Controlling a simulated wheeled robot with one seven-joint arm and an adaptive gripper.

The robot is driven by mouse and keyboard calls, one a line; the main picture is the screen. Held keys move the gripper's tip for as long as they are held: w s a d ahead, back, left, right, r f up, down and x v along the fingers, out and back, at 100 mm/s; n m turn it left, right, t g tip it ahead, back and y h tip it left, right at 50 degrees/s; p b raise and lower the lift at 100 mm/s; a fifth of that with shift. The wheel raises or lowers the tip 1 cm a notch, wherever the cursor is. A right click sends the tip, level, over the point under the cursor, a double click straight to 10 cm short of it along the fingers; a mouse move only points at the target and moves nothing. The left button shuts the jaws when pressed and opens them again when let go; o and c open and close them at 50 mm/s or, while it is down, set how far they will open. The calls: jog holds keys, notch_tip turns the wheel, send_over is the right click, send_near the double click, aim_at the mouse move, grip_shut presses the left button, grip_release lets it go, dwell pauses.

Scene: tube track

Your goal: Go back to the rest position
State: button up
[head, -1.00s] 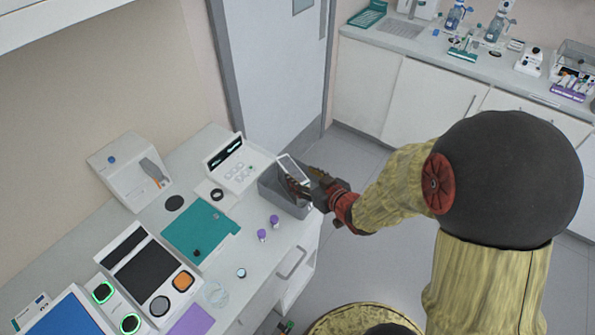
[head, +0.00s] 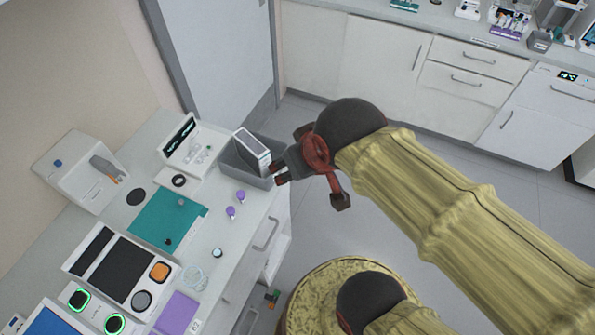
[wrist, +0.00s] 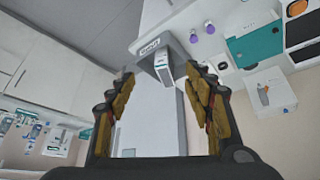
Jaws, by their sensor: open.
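My gripper (head: 277,174) is just right of the grey bin at the bench's right edge in the head view. In the wrist view my gripper (wrist: 162,85) has its two fingers spread wide with nothing between them. A white box-shaped item with a dark face (head: 252,146) stands tilted in the grey bin (head: 238,173). The white item also shows beyond the fingers in the wrist view (wrist: 167,76), apart from them, with the bin (wrist: 148,50) around it.
On the bench are a teal mat (head: 165,222), two purple-capped tubes (head: 235,204), a white device with a display (head: 190,148) and a device with an orange button (head: 159,271). A white cabinet row (head: 380,60) stands at the back. Grey floor (head: 355,235) lies right of the bench.

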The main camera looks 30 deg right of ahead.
jog(key=shift+s+a+r+g, duration=0.15)
jog(key=shift+s+a, duration=0.15)
jog(key=shift+s, duration=0.3)
jog(key=shift+s+a+r+g, duration=0.15)
jog(key=shift+s+a, duration=0.1)
jog(key=shift+s, duration=0.35)
jog(key=shift+f, duration=0.1)
notch_tip(320, 180, down, 2)
jog(key=shift+f+b, duration=0.1)
jog(key=shift+b, duration=1)
